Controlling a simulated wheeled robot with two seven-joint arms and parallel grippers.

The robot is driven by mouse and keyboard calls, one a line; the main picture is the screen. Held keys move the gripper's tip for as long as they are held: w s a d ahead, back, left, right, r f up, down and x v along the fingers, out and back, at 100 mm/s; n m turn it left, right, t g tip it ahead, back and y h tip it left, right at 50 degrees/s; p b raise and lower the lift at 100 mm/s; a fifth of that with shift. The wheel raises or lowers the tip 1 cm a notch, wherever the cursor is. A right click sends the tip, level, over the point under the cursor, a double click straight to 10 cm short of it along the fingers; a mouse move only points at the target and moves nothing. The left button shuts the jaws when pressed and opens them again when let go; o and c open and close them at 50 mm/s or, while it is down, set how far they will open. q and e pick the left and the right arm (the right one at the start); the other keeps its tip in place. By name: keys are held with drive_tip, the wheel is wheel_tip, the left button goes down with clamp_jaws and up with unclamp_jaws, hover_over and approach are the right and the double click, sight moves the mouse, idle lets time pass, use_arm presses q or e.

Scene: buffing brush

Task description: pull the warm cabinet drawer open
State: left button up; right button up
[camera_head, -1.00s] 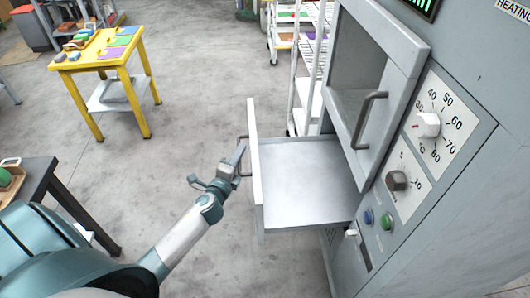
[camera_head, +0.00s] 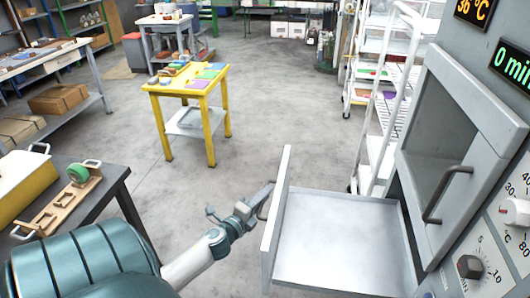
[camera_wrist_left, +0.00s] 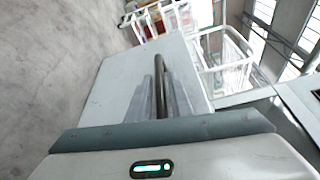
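The warm cabinet (camera_head: 455,120) stands at the right in the head view. Its lower drawer (camera_head: 335,235) is pulled well out, and its pale inside is empty. The drawer front (camera_head: 277,215) faces left, with a dark bar handle on its outer side. My left gripper (camera_head: 262,197) is at this handle. In the left wrist view its two fingers (camera_wrist_left: 164,98) lie close on either side of the dark handle bar (camera_wrist_left: 158,82) and look closed on it. The drawer front (camera_wrist_left: 115,85) fills the space behind them. My right gripper is in neither view.
Above the drawer is a framed window door with its own handle (camera_head: 446,193), beside knobs and displays. A white wire rack (camera_head: 385,100) stands behind the drawer. A yellow table (camera_head: 188,88) stands farther back. A dark table (camera_head: 85,215) is at the left. Floor between is clear.

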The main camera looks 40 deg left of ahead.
use_arm(q)
drive_tip(key=shift+o, duration=0.5)
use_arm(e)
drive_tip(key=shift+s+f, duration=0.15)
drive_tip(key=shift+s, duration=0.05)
